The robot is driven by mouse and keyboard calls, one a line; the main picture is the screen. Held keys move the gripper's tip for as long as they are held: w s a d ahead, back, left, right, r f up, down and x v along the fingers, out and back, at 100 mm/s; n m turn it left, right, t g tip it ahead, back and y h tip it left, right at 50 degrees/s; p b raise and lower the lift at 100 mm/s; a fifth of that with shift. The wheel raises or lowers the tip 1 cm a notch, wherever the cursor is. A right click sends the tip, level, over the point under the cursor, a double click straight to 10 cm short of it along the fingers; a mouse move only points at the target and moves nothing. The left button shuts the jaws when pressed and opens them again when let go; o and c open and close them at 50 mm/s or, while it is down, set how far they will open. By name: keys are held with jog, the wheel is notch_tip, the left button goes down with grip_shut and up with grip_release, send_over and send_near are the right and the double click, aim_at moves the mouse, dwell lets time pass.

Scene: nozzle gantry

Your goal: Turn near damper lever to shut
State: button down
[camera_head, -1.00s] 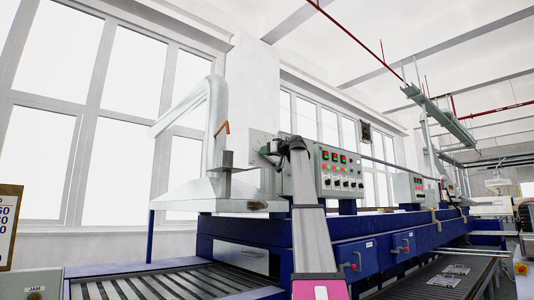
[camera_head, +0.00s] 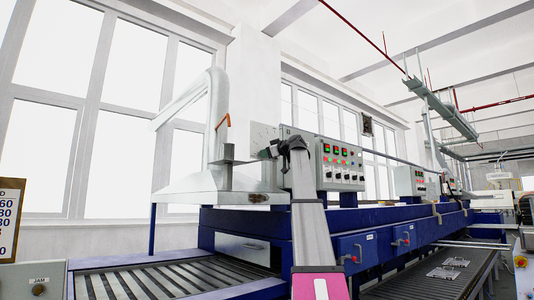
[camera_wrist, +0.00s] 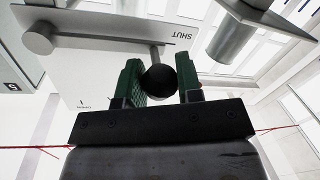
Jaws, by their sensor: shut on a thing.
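In the wrist view, the near damper lever (camera_wrist: 100,43) is a grey bar running right from a round pivot on a pale plate (camera_wrist: 95,80). A short stem at its end carries a black ball knob (camera_wrist: 158,78). My gripper (camera_wrist: 160,84) has its green fingers closed on either side of the knob. In the head view, my gripper (camera_head: 268,152) is in front of the plate, left of the control box; the lever is hard to make out there.
A grey hood and duct (camera_head: 215,130) with an orange handle stand left of my gripper. The control box (camera_head: 338,165) with lit buttons is close on the right. A blue machine (camera_head: 370,225) and a roller conveyor (camera_head: 150,280) lie below. A grey cylinder (camera_wrist: 235,35) shows in the wrist view.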

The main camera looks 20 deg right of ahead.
jog(key=c, duration=0.8)
grip_release()
jog(key=shift+f, duration=0.2)
jog(key=v, duration=1)
jog(key=shift+s+d+r, duration=0.1)
jog(key=shift+s+d, duration=0.05)
jog(key=shift+s, duration=0.25)
